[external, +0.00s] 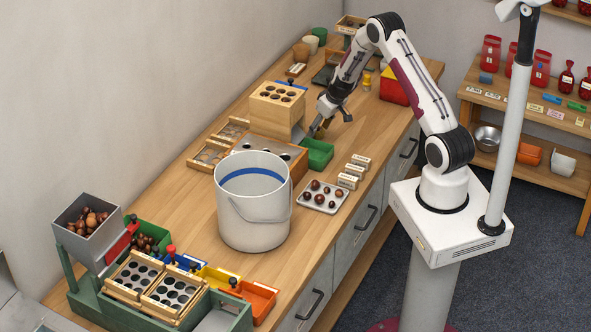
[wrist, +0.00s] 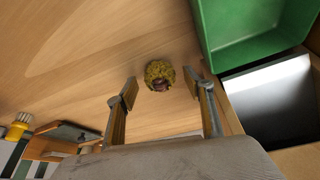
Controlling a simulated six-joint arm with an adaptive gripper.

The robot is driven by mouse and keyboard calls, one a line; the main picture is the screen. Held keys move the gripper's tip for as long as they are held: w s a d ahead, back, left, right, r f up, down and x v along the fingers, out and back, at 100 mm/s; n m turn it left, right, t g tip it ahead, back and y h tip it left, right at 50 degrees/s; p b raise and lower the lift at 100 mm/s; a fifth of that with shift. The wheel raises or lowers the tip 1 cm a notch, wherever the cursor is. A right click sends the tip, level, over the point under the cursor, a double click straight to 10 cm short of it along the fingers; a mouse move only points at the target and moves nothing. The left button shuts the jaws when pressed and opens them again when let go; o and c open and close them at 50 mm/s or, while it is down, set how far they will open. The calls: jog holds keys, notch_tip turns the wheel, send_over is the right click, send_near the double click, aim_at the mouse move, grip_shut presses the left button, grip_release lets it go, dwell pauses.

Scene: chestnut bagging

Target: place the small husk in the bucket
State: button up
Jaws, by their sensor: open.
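The small husk (wrist: 158,72) is a round, spiky yellow-green thing with a brown opening. It lies on the wooden table in the wrist view, just beyond and between the fingertips of my gripper (wrist: 161,90). My gripper is open, with nothing between its fingers. In the external view my gripper (external: 331,123) is low over the table behind the green tray; I cannot make out the husk there. The white bucket (external: 253,215), with a blue band inside and a wire handle, stands upright on the table, nearer the camera than my gripper.
The green tray (external: 318,153) is close to my gripper; its wall also shows right of the husk in the wrist view (wrist: 213,45). A wooden box with holes (external: 277,112) stands left of my gripper. A chestnut tray (external: 323,210) lies right of the bucket.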

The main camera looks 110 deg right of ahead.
aim_at(319, 128)
jog(key=shift+d+f, duration=0.1)
jog(key=shift+f, duration=0.35)
jog(key=c, duration=1.2)
jog(key=shift+r, duration=0.15)
jog(key=shift+r, duration=4.9)
jog(key=shift+w, duration=0.1)
